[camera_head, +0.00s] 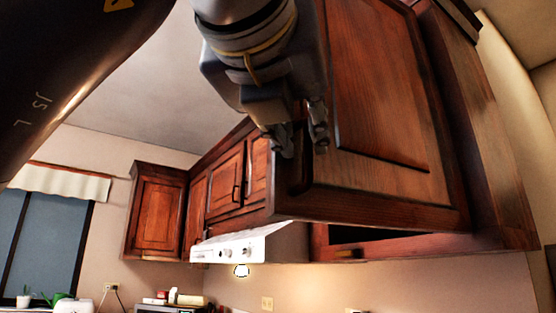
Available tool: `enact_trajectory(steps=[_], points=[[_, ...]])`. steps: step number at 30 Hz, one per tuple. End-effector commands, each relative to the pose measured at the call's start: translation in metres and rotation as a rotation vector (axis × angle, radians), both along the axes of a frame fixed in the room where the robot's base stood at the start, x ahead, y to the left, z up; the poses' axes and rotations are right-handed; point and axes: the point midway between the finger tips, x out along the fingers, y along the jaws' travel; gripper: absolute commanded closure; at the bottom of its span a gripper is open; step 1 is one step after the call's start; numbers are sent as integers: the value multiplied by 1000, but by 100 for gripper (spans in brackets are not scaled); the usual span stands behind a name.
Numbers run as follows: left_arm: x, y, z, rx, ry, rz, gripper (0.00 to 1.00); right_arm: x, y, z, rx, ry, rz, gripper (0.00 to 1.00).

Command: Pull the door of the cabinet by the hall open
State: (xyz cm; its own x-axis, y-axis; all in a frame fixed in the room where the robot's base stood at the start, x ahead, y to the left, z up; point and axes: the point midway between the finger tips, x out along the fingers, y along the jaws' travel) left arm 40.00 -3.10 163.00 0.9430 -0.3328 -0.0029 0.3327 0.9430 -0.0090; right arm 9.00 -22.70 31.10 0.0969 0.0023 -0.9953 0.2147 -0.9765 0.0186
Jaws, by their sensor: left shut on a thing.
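The cabinet door (385,85) is a large dark wood panel at the upper right. It stands partly open, with a dark gap (370,236) between its lower edge and the cabinet body (490,150). My left gripper (299,140) comes down from the top and is shut on the door near its left edge, at the lower part. My right gripper is not in view.
A white range hood (240,245) is below and left of the door. Other wood cabinets (158,212) line the wall farther left. A window (45,240) is at the far left, and small things stand on the counter below.

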Motion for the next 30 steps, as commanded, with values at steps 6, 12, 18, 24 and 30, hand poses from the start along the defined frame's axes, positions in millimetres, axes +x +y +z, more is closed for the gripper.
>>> enact_trajectory(steps=[6,12,18,24,30], points=[[-3,-6,3,3,-14,-18,71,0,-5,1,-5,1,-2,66],[-2,-6,2,2,-12,-17,71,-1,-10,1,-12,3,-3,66],[-2,-6,2,3,-11,-17,71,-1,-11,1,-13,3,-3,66],[-10,-3,2,1,-11,-18,71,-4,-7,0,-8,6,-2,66],[-45,14,3,-2,-14,-13,71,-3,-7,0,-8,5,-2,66]])
